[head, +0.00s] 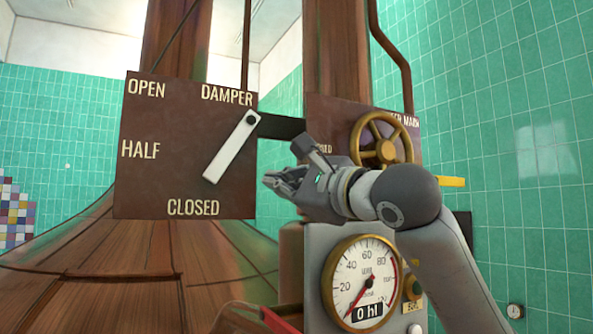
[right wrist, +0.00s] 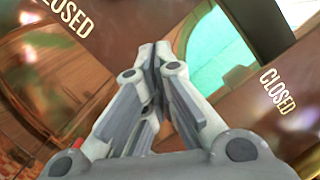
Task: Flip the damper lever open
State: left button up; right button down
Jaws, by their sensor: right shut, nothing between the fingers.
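The damper lever (head: 230,148) is a white bar on a dark brown plate (head: 150,190) marked OPEN, HALF and CLOSED. Its dark pivot is at the upper right, and the bar slants down and left, its free end between HALF and CLOSED. My right gripper (head: 270,182) is shut and empty, right of the lever's free end and apart from it in the picture. Its closed fingers also show in the right wrist view (right wrist: 155,55), with CLOSED lettering on both sides; the lever cannot be made out there. My left gripper is not in view.
A second plate with a brass handwheel (head: 381,141) is behind my right arm. Below it is a grey box with a round gauge (head: 361,283) reading 0 hl. A large copper kettle (head: 90,260) fills the lower left. Green tiled walls stand behind.

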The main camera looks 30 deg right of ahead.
aim_at(243, 170)
jog(key=w+a+r+p, duration=0.2)
jog(key=w+p, duration=0.1)
jog(key=shift+w+a, duration=0.25)
jog(key=shift+a, duration=0.1)
jog(key=shift+s+a+r+p, duration=0.1)
jog(key=shift+a+r+p, duration=0.15)
jog(key=shift+a, duration=0.2)
jog(key=shift+s+a+r+p, duration=0.1)
jog(key=shift+a+p, duration=0.15)
jog(key=shift+a, duration=0.15)
jog(key=shift+w+d+f, duration=0.1)
